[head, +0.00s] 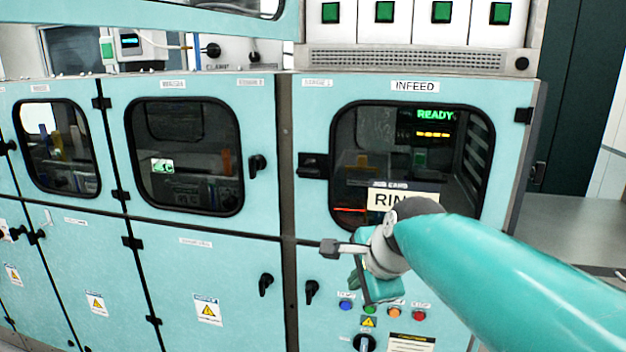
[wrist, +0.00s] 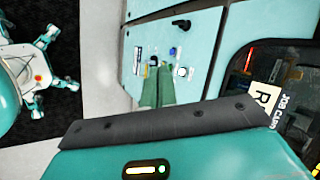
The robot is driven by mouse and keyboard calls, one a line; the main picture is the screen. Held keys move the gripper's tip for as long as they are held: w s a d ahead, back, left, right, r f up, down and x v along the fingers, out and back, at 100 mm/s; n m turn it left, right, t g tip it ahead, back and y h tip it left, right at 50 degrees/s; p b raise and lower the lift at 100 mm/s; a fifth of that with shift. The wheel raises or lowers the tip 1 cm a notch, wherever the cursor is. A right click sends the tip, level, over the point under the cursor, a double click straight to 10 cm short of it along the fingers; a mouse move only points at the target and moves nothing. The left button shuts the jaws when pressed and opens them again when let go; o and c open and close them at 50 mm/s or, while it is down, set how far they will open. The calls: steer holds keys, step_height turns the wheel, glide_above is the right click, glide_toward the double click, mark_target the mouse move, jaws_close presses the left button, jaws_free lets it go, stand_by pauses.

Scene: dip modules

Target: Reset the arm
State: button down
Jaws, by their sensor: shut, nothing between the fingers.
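My teal arm reaches in from the right of the head view, in front of the infeed cabinet (head: 510,140). My gripper (head: 360,288) hangs below the wrist, in front of the lower panel and close to the row of coloured buttons. In the wrist view, the green fingers of my gripper (wrist: 158,70) lie side by side, with nothing seen between them. The infeed window (head: 375,150) shows a green READY display (head: 434,115) and a job card (head: 385,200), partly hidden by my arm.
Blue (head: 345,306), orange (head: 394,312) and red (head: 419,316) buttons sit by the gripper. A black rotary knob (head: 364,342) is below them. Black door handles (head: 266,284) stick out to the left. A grey surface (head: 580,230) lies at the right.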

steer(key=s+d+f+n+h, duration=0.1)
steer(key=s+d+f+n, duration=0.1)
steer(key=s+n, duration=0.3)
steer(key=s+d+f+n+h, duration=0.1)
steer(key=s+d+f+n, duration=0.2)
steer(key=s+n, duration=0.2)
steer(key=s+d+f+n+g+h, duration=0.1)
steer(key=s+d+f+n, duration=0.2)
steer(key=s+n, duration=0.2)
steer(key=s, duration=0.2)
steer(key=shift+s, duration=0.4)
